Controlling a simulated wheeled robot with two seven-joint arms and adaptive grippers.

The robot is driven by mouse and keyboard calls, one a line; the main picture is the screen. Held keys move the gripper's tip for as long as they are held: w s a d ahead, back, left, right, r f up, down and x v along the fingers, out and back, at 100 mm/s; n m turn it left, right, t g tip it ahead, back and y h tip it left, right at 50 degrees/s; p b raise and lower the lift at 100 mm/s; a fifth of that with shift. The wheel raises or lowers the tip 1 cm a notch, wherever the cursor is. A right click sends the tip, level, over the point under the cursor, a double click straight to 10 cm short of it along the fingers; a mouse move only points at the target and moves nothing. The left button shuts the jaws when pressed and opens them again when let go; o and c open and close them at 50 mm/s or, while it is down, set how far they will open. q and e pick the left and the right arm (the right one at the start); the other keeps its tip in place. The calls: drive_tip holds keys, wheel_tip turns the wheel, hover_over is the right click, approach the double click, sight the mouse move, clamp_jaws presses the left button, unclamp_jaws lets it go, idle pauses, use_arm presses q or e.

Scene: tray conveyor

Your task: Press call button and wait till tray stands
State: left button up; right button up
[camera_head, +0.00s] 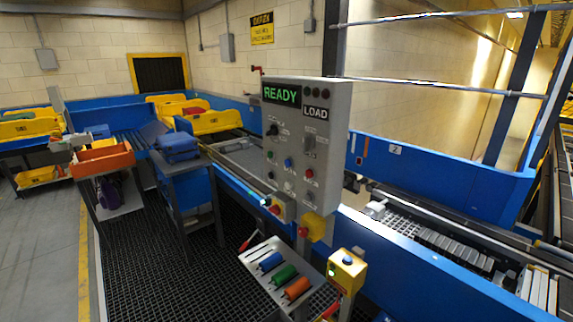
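A grey control panel (300,135) stands beside the conveyor, with a lit green READY display (282,95) and a LOAD label (316,112). It carries several small knobs and buttons, including a blue button (288,162) and a red button (309,173). A yellow button box (347,270) stands lower, in front of the conveyor. I cannot tell which button is the call button. A yellow tray (212,123) with something red is at the far end of the conveyor. Neither of my grippers shows.
A blue conveyor wall (400,240) runs across the right, with rollers (455,250) behind it. A sloped rack (275,277) holds blue, green and orange cylinders. A blue bin (177,146) on a stand and an orange bin (104,160) are left.

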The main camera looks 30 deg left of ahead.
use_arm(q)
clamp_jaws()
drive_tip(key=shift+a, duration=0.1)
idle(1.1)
